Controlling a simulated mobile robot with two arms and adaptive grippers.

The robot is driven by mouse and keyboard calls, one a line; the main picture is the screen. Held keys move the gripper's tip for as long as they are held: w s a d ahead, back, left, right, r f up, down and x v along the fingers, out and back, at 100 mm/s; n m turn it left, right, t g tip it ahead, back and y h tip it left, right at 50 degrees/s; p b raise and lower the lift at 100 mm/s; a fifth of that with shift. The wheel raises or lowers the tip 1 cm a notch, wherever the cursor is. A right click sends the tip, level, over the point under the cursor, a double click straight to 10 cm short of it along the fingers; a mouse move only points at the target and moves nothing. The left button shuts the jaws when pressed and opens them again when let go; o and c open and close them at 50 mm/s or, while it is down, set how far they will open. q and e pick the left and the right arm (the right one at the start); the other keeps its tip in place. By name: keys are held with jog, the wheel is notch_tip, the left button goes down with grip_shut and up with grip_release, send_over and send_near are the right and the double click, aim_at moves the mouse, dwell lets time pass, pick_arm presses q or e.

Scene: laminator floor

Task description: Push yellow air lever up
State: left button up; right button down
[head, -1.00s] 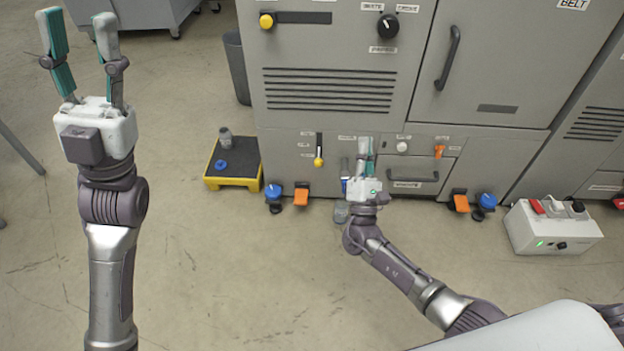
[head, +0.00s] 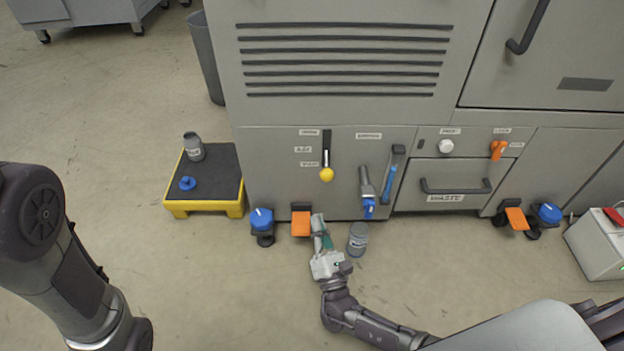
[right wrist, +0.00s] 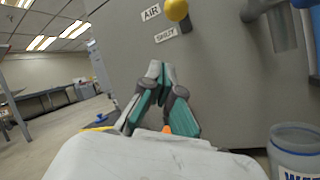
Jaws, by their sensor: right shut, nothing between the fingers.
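The yellow air lever (head: 326,174) has a round yellow knob and sits at the bottom of a dark vertical slot in the lower grey machine panel. The knob also shows at the top of the right wrist view (right wrist: 177,9), above a "SHUT" label. My right gripper (head: 317,218) is shut and empty. It is low in front of the panel, below the knob and apart from it; its closed fingertips also show in the right wrist view (right wrist: 160,68). My left arm shows at the left of the head view, but its gripper is out of view.
An orange pedal (head: 301,223) and a blue knob (head: 262,220) are left of my right gripper. A grey jar (head: 357,238) stands on the floor to its right. A pipe valve with a blue handle (head: 369,207) is right of the lever. A yellow-edged platform (head: 205,207) stands left.

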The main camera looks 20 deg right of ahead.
aim_at(304, 169)
jog(key=shift+w+f, duration=0.35)
jog(key=shift+r, duration=0.1)
jog(key=b+x, duration=0.3)
jog(key=x, duration=0.7)
jog(key=shift+w, duration=0.15)
jog(key=shift+s+d+r, duration=0.6)
jog(key=shift+s+d, duration=0.1)
jog(key=shift+s, duration=0.25)
jog(key=shift+s+d+r, duration=0.45)
jog(key=shift+s+r, duration=0.05)
